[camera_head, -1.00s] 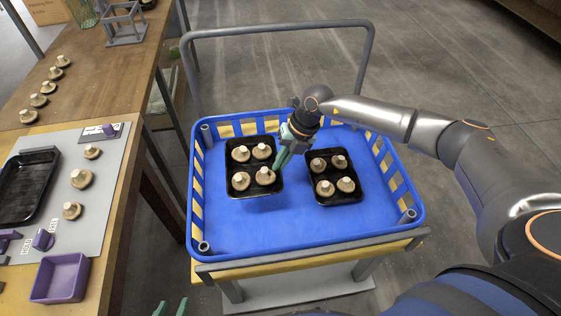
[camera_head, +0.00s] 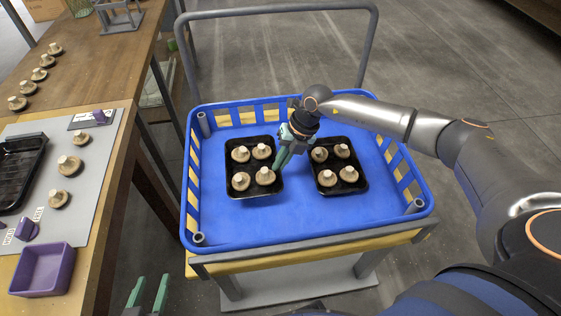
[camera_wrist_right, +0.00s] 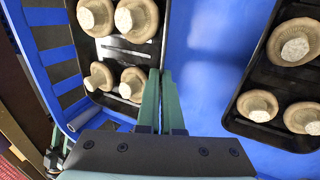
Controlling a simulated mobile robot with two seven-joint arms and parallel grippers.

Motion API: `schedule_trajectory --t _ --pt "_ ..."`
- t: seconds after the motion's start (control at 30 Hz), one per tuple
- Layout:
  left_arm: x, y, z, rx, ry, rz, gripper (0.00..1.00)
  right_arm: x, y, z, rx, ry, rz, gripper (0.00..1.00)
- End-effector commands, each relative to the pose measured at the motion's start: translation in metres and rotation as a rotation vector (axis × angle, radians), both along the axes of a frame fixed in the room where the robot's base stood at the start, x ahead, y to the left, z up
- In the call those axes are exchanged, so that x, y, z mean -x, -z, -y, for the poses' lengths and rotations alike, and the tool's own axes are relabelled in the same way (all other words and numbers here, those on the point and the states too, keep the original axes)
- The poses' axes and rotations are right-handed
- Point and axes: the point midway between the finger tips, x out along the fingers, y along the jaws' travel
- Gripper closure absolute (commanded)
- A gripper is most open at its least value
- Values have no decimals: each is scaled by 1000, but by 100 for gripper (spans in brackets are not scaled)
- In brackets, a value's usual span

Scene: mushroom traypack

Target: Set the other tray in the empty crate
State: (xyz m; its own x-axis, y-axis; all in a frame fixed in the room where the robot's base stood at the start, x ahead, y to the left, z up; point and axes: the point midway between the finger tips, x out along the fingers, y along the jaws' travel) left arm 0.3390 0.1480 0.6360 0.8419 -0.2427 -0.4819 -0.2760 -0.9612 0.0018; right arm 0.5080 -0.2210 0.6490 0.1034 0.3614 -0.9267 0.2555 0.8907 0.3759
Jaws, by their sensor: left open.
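My right gripper (camera_head: 281,166) is shut on the right rim of a black tray (camera_head: 262,192) with mushrooms in it. This tray is over the left part of the blue crate (camera_head: 300,212); how high it is above the floor is hard to tell. In the right wrist view the closed fingers (camera_wrist_right: 160,75) hold the edge of this tray (camera_wrist_right: 128,52). A second black tray (camera_head: 334,165) with mushrooms sits in the crate's right part, with a gap between them; it also shows in the wrist view (camera_wrist_right: 262,80). My left gripper (camera_head: 151,281) is open and empty at the bottom.
The crate stands on a cart with a grey handle (camera_head: 275,9). A table at left carries an empty black tray (camera_head: 18,170), a purple box (camera_head: 42,270), a grey mat (camera_head: 92,190) and loose mushrooms. The crate's front floor is bare.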

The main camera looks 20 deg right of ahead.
Motion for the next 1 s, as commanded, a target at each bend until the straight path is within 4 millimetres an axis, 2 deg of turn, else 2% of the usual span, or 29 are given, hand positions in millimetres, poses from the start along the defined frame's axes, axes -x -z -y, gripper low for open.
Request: schedule_trajectory --t 0.6,1.0 --pt "-27 -56 2 3 19 246 50 0 11 0 -1 0 1 100" --pt "-36 -92 3 5 33 400 50 0 21 0 -1 -1 2 100"
